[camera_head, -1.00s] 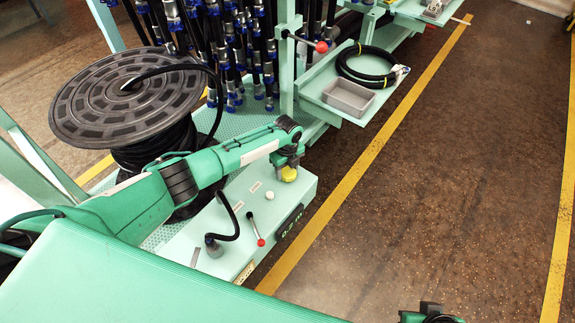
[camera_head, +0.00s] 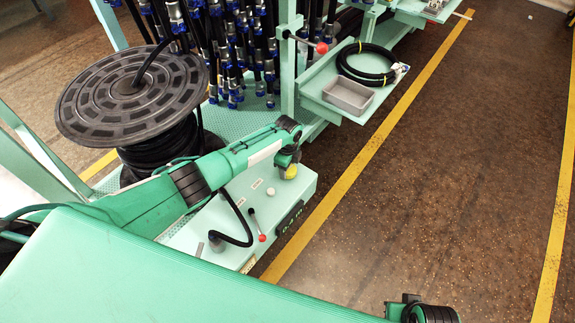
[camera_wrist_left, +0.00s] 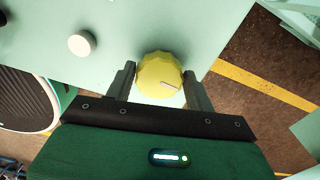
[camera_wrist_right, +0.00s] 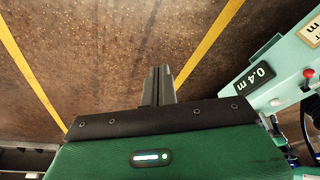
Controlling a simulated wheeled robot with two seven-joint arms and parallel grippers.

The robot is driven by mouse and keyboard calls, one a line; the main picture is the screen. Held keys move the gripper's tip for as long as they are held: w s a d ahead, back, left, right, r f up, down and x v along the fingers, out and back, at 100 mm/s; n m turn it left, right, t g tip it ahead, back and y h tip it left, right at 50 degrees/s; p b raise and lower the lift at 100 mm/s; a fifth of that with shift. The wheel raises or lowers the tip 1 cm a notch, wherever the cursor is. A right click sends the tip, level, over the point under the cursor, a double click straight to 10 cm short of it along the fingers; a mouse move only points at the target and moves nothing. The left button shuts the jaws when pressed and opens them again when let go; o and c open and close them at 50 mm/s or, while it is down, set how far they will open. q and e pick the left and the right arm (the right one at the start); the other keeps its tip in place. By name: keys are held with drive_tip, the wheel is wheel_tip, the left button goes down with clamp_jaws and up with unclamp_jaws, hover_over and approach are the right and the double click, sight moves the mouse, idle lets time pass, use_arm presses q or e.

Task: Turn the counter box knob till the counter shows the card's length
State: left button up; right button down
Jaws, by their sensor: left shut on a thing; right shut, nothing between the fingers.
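The counter box (camera_head: 255,200) is a pale green box at the near end of the bench. Its yellow knob (camera_wrist_left: 160,76) sits between the fingers of my left gripper (camera_wrist_left: 160,86), which is shut on it; the knob also shows in the head view (camera_head: 291,172). The dark counter display (camera_head: 289,216) is on the box's front face; in the right wrist view (camera_wrist_right: 254,79) it reads 0.4 m. A pale label (camera_wrist_right: 312,32) ending in "m" is cut off there, so I cannot read its whole text. My right gripper (camera_wrist_right: 158,86) is shut and empty over the floor.
A black hose reel (camera_head: 133,95) stands left of the box. A lever with a red ball (camera_head: 262,238), a white button (camera_head: 271,191) and a black hose end are on the box top. A tray (camera_head: 330,105) holds a coiled hose (camera_head: 366,63) and a grey bin (camera_head: 348,96). Floor at right is clear.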

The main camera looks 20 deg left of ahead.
use_arm(q)
drive_tip(key=shift+n+p, duration=0.55)
drive_tip(key=shift+n, duration=0.45)
drive_tip(key=shift+r+n+p, duration=0.1)
drive_tip(key=shift+n+p, duration=0.25)
drive_tip(key=shift+n, duration=0.45)
drive_tip(key=shift+s+n+p, duration=0.1)
drive_tip(key=shift+n+p, duration=0.4)
drive_tip(key=shift+n, duration=0.6)
use_arm(e)
wheel_tip(320, 180, down, 6)
drive_tip(key=shift+s+g, duration=0.35)
drive_tip(key=shift+g, duration=0.05)
use_arm(q)
drive_tip(key=shift+n, duration=0.3)
use_arm(e)
drive_tip(key=shift+f, duration=0.25)
use_arm(q)
drive_tip(key=shift+n, duration=0.3)
use_arm(e)
drive_tip(key=shift+f, duration=0.2)
drive_tip(key=shift+f, duration=0.1)
use_arm(q)
drive_tip(key=shift+p, duration=0.3)
drive_tip(key=shift+n, duration=0.4)
use_arm(e)
drive_tip(key=shift+w+f, duration=0.15)
